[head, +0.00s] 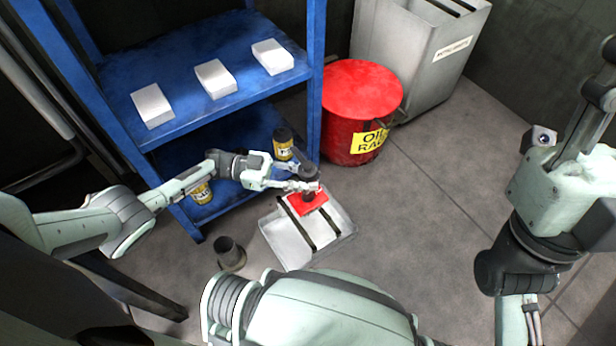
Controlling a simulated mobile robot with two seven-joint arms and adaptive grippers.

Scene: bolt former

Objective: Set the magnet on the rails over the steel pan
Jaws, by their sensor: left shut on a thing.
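The magnet (309,204) has a red plate with a dark upright handle. My left gripper (306,186) is shut on it at the handle. The steel pan (287,246) is a pale, shallow tray on the floor, with two dark rails (299,227) running across it. The magnet is over the far part of the pan, at the rails' far ends. I cannot tell whether its plate touches the rails or hangs just above them. My right arm comes in on the right, and its gripper is out of the picture.
A blue shelf (215,110) with several white blocks stands behind the pan. Yellow-labelled black cans (283,150) are low on it. A red oily-rag bin (350,105) and a grey metal bin (415,55) stand behind. A dark cup (231,257) is left of the pan. Floor to the right is clear.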

